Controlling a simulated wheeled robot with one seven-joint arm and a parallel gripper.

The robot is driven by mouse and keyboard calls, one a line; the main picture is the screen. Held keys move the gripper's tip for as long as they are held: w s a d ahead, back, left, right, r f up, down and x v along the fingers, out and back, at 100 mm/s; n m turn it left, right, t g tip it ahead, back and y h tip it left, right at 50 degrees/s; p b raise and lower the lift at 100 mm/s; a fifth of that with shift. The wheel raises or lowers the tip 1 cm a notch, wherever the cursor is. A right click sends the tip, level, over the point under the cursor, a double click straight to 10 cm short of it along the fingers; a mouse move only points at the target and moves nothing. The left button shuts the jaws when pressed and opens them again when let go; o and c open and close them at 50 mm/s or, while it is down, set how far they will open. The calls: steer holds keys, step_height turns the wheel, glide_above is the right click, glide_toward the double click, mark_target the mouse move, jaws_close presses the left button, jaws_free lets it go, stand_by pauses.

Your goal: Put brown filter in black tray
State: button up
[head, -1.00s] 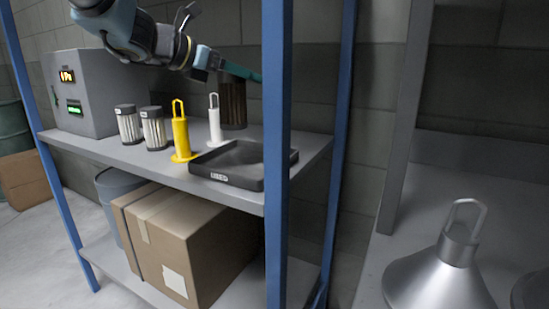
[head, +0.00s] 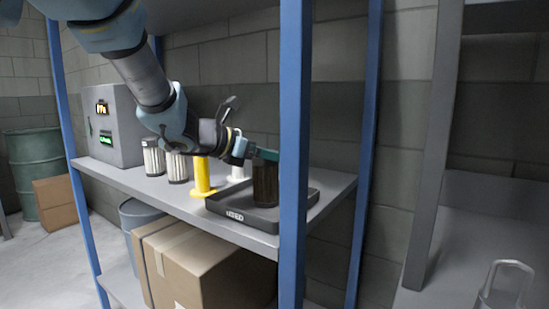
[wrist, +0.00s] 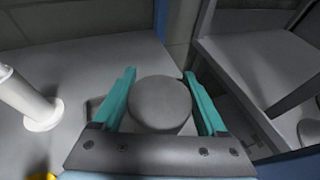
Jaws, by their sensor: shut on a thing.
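The brown filter (head: 265,188) is a dark brown pleated cylinder with a dark round cap. My gripper (head: 264,156) is shut on its top, with one teal finger on each side of the cap (wrist: 160,104) in the wrist view. The filter is upright over the right part of the black tray (head: 231,213). I cannot tell whether its base touches the tray floor. The tray is a shallow square with a label on its front, resting on the grey shelf. A blue post stands just right of the filter and covers part of the tray.
Two pale filters (head: 177,167) and a grey control box (head: 115,128) are further left. The blue post (head: 294,120) is close to my gripper. Cardboard boxes (head: 205,270) sit below.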

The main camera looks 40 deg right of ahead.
steer(key=o, duration=1.5)
steer(key=shift+a, duration=0.1)
